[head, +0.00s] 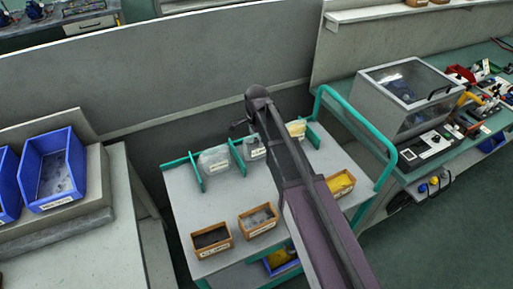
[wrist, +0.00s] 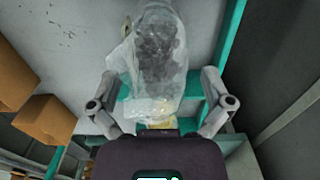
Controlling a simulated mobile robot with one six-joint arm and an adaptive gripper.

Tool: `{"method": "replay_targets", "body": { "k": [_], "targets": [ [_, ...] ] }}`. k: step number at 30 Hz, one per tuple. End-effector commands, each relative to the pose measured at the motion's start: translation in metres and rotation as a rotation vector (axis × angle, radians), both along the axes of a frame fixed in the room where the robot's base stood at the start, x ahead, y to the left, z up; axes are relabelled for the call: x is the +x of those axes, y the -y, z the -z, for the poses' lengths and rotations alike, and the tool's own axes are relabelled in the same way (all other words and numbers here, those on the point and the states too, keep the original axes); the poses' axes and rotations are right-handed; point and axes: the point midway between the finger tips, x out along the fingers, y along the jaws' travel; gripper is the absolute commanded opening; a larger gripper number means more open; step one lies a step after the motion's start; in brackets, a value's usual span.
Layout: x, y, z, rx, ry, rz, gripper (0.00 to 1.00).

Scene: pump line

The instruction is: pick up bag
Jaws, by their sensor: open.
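A clear plastic bag (wrist: 158,55) with dark grey pieces inside fills the upper middle of the wrist view. My gripper (wrist: 158,98) is open, with one finger to each side of the bag's lower end, and is not closed on it. A yellowish patch (wrist: 158,124) shows below the bag, close to my gripper. In the head view, bags stand between green dividers at the trolley's back edge: a left bag (head: 214,160), a middle bag (head: 254,147) and a yellowish right bag (head: 296,128). My gripper (head: 243,127) is near the middle bag, partly hidden by my arm.
The grey trolley (head: 195,205) carries small open boxes (head: 211,240) at its front and has a green handle (head: 387,160) at right. A grey partition stands behind it. Blue bins (head: 52,168) are at left. A workbench with a clear-lidded case (head: 405,85) is at right.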

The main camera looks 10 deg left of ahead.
Motion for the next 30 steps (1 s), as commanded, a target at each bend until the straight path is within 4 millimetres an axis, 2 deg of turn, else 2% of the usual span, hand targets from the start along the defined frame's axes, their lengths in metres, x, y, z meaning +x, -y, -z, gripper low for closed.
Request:
{"method": "replay_targets", "body": {
  "k": [14,17,22,30],
  "targets": [
    [0.0,0.0,-0.0004,0.0,0.0,0.0,1.0],
    [-0.0001,0.0001,-0.0004,0.0,0.0,0.0,0.73],
    [-0.0001,0.0001,-0.0004,0.0,0.0,0.0,0.23],
    [-0.0001,0.0001,-0.0004,0.0,0.0,0.0,0.23]
  ]
}}
